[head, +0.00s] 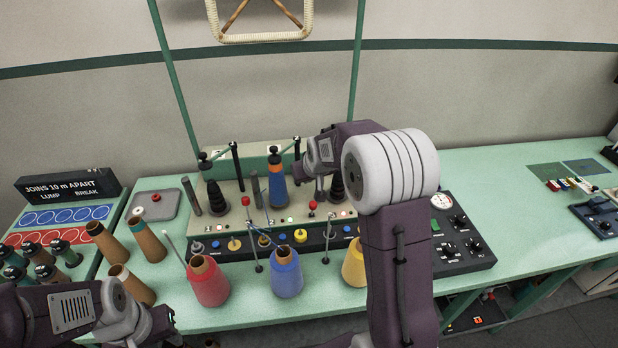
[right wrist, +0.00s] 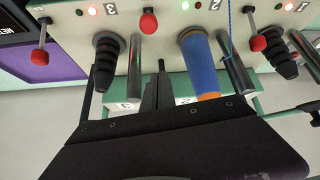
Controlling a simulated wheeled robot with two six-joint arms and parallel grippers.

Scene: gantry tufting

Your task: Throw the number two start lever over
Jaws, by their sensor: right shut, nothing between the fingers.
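The number two start lever (right wrist: 148,22) has a red ball and stands between the 2 and 3 markings on the machine panel. Its ball sits nearer the front than those of levers one (right wrist: 258,42) and three (right wrist: 40,55), which lean back. Its ball also shows in the head view (head: 312,205). A green lamp (right wrist: 184,6) glows by the 2. My right gripper (right wrist: 160,68) is shut and empty, behind the lever and apart from it, beside the blue cone (right wrist: 200,60). My left gripper (head: 160,325) is low at the left; its fingers are unclear.
Black cone holders (head: 216,198) and upright metal rods flank the blue cone. Red (head: 208,285), blue (head: 286,275) and yellow (head: 353,265) yarn cones stand in front. A control box (head: 465,245) is at right.

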